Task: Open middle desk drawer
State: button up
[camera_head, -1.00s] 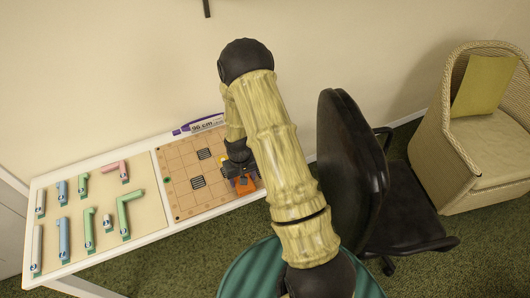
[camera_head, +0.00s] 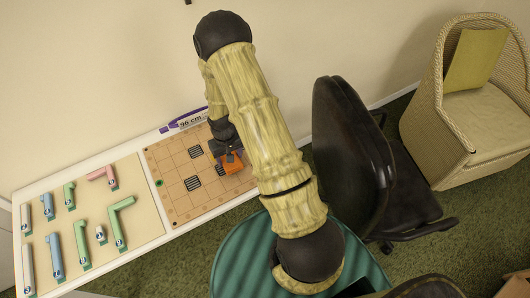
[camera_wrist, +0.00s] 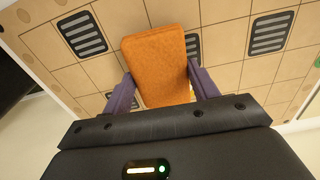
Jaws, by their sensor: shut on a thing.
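No desk drawer shows in either view. A white desk (camera_head: 100,155) stands along the wall at the left in the head view, and I see only its top. My gripper (camera_head: 229,160) is above the right part of a tan gridded board (camera_head: 165,187) on that desk. It is shut on an orange block (camera_head: 233,168). In the wrist view the purple fingers of my gripper (camera_wrist: 162,88) hold the orange block (camera_wrist: 155,55) from both sides. The board (camera_wrist: 225,30) with dark slotted grates shows behind it. I cannot tell how high the block is above the board.
A tan panel (camera_head: 142,228) with several coloured pipe pieces covers the desk's left part. A black office chair (camera_head: 343,150) stands right of my arm, with a wicker armchair (camera_head: 430,100) beyond.

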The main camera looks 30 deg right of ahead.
jog(key=s+d+r+p, duration=0.1)
jog(key=d+r, duration=0.3)
jog(key=d, duration=0.3)
jog(key=s+d+r+p, duration=0.1)
jog(key=d+r+p, duration=0.1)
jog(key=d+r, duration=0.35)
jog(key=f, duration=0.4)
jog(key=d+f+p, duration=0.1)
jog(key=f, duration=0.1)
jog(key=shift+w+f, duration=0.15)
jog(key=shift+f, duration=0.45)
jog(key=shift+f+p, duration=0.6)
jog(key=shift+f, duration=1.2)
jog(key=shift+f+b, duration=0.3)
jog(key=shift+f, duration=0.1)
